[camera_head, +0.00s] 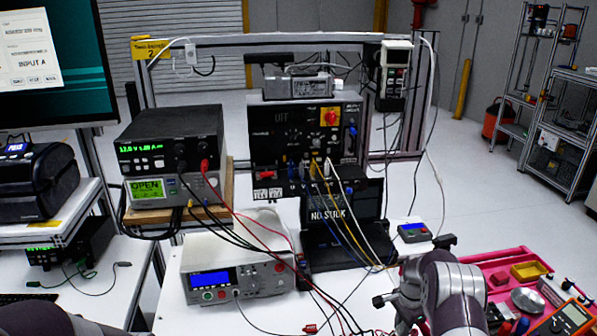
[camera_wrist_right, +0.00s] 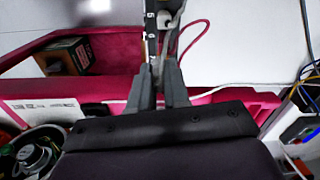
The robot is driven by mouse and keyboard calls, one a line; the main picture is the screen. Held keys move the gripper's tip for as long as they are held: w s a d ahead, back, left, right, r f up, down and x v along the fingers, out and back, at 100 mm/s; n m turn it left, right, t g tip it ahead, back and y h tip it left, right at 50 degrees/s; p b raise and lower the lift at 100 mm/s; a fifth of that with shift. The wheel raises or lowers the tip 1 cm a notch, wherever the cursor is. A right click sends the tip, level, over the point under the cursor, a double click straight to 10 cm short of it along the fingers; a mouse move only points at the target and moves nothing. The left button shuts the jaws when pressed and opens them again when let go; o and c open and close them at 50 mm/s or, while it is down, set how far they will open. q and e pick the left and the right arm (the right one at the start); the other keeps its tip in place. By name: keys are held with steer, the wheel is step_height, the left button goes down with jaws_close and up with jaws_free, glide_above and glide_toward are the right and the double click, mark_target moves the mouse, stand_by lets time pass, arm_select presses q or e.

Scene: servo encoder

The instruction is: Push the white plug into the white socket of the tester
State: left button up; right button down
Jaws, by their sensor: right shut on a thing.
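In the right wrist view my right gripper (camera_wrist_right: 158,88) has its two grey fingers close together, pinching a small pale thing between their tips. This looks like the white plug or its lead, mostly hidden by the fingers. Just beyond the tips is a narrow dark strip (camera_wrist_right: 150,35) with white markings, and a pale piece (camera_wrist_right: 167,22) beside it. I cannot tell whether plug and socket touch. In the head view my right arm comes in at the lower right, with its fingertips not clear. A small box with a blue display (camera_head: 413,232), possibly the tester, lies beyond it.
A pink tray (camera_head: 505,262) with parts and a multimeter (camera_head: 568,318) is at the right. A white bench instrument (camera_head: 235,268), stacked power supplies (camera_head: 170,145) and a black panel (camera_head: 305,130) stand at the left and back. Loose cables cross the white table.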

steer(key=s+a+r+n+b, duration=0.1)
steer(key=s+a+n+b, duration=0.1)
steer(key=s+a+n, duration=1)
steer(key=a+n, duration=0.2)
steer(key=n, duration=0.1)
steer(key=shift+a+r, duration=0.1)
steer(key=shift+a, duration=0.1)
